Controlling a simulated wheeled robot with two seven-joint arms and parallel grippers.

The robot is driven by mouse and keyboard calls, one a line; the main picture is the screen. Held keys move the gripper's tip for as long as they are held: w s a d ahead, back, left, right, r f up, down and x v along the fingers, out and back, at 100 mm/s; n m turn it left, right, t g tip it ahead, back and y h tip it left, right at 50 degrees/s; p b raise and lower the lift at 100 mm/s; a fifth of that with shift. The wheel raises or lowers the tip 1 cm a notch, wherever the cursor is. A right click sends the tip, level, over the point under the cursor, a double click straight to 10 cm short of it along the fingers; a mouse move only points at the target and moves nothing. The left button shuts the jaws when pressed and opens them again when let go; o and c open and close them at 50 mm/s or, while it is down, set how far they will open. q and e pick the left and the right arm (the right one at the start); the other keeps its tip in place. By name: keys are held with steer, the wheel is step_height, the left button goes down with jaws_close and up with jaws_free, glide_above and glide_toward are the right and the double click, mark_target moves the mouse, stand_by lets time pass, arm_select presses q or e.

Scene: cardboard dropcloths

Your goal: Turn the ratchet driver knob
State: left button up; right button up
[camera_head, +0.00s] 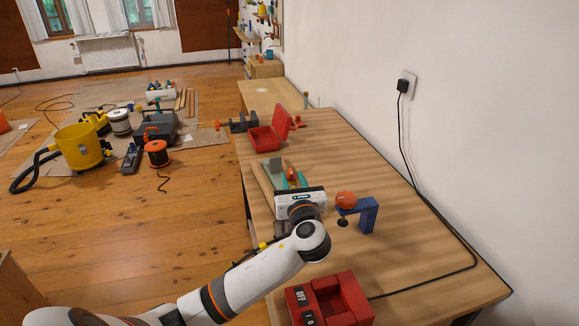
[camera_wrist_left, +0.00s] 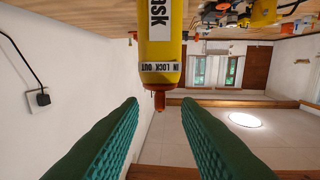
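The ratchet driver is a yellow body (camera_wrist_left: 161,50) with white labels, one reading "IN LOCK OUT". It hangs in from the top of the upside-down left wrist view, and its orange-red knob (camera_wrist_left: 158,96) points down. My left gripper's green fingers (camera_wrist_left: 160,104) are open, with the knob end showing between their tips; I see no contact. In the head view my left gripper (camera_head: 289,180) reaches forward above the workbench. I cannot make out the driver there. My right gripper is not in view.
The bench (camera_head: 405,250) holds a blue bracket with an orange part (camera_head: 366,214) right of my gripper, an open red box (camera_head: 265,138) farther back, and a red block with an OFF panel (camera_head: 345,297) in front. A black cable (camera_head: 425,283) runs to the wall socket.

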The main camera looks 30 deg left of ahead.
mark_target(290, 168)
arm_select(q)
steer(key=shift+x, duration=3)
steer(key=shift+f, duration=0.15)
jaws_close()
